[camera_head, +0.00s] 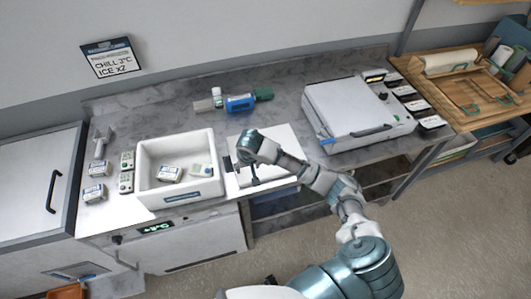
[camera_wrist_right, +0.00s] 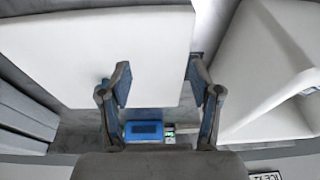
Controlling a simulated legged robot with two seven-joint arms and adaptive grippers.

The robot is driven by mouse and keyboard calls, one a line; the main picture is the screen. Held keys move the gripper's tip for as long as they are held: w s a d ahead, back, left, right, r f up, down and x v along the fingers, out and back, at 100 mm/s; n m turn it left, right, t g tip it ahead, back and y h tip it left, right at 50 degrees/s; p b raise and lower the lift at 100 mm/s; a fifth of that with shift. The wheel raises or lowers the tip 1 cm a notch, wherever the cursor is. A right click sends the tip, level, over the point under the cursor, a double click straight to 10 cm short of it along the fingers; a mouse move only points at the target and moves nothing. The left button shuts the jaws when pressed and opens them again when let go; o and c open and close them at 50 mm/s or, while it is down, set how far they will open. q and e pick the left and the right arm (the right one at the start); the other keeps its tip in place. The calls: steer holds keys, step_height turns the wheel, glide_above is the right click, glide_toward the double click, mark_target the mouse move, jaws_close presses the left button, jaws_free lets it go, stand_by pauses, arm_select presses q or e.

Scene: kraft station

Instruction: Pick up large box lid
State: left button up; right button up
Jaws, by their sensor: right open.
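The large box lid (camera_head: 279,150) is a flat white panel lying on the counter, right of the open white box (camera_head: 147,163). My right gripper (camera_head: 233,167) is at the lid's left edge, beside the box. In the right wrist view the lid (camera_wrist_right: 75,50) fills the upper left and the white box (camera_wrist_right: 262,75) is at right. My open fingers (camera_wrist_right: 160,88) straddle the lid's edge near one corner, with nothing clamped between them. Contact with the lid cannot be told. My left gripper is not in view.
Small labelled packs (camera_head: 170,174) lie in the box; more packs and devices (camera_head: 126,172) stand left of it. A blue bottle (camera_head: 240,103) lies behind the lid. A closed white case (camera_head: 345,108) stands at right. A wooden tray (camera_head: 470,90) is far right.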

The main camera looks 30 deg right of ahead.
steer(key=w+d+r+m+h, duration=0.1)
steer(key=w+d+r+m, duration=0.4)
steer(key=d+r, duration=0.55)
steer(key=shift+g, duration=0.3)
steer(key=x, duration=1)
steer(key=shift+a+p, duration=0.2)
steer(key=shift+p, duration=0.2)
steer(key=shift+w+f+h, duration=0.1)
steer(key=shift+f+h, duration=0.2)
steer(key=shift+f, duration=0.25)
steer(key=x, duration=0.5)
steer(key=shift+s+d+f+p, duration=0.1)
steer(key=shift+s+d+p, duration=0.25)
steer(key=shift+p, duration=0.05)
steer(key=shift+f, duration=0.2)
steer(key=shift+a, duration=0.15)
steer(key=shift+a+r, duration=0.15)
steer(key=shift+a, duration=0.1)
steer(key=c, duration=1.1)
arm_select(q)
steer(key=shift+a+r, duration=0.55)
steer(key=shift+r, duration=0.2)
arm_select(e)
jaws_close()
